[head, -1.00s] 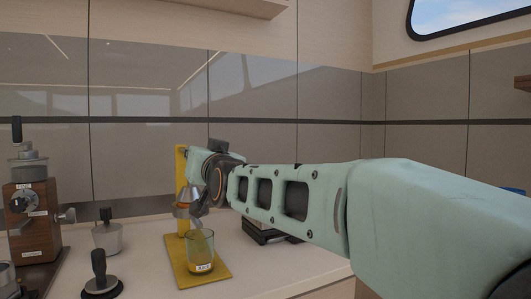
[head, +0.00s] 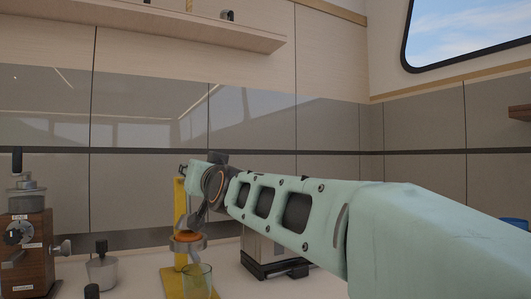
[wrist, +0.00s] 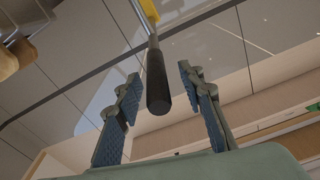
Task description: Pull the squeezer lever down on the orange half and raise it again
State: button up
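The yellow squeezer (head: 180,208) stands on the counter, partly hidden behind my arm. The orange half (head: 187,238) shows at its metal cup, above a clear glass (head: 197,280). In the wrist view, the lever's black grip (wrist: 157,88) on a thin metal rod (wrist: 152,40) lies between the two fingers of my gripper (wrist: 160,74). The fingers are apart, with a visible gap on each side of the grip. In the head view my gripper is at the far end of my arm, and its fingers are too small to read there.
A wooden coffee grinder (head: 27,245) and a metal pot with a black knob (head: 102,268) stand to the left. A dark-based appliance (head: 268,258) stands behind my arm. A wall shelf (head: 180,28) runs above.

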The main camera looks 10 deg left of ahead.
jog(key=shift+r, duration=2.95)
jog(key=shift+c, duration=0.6)
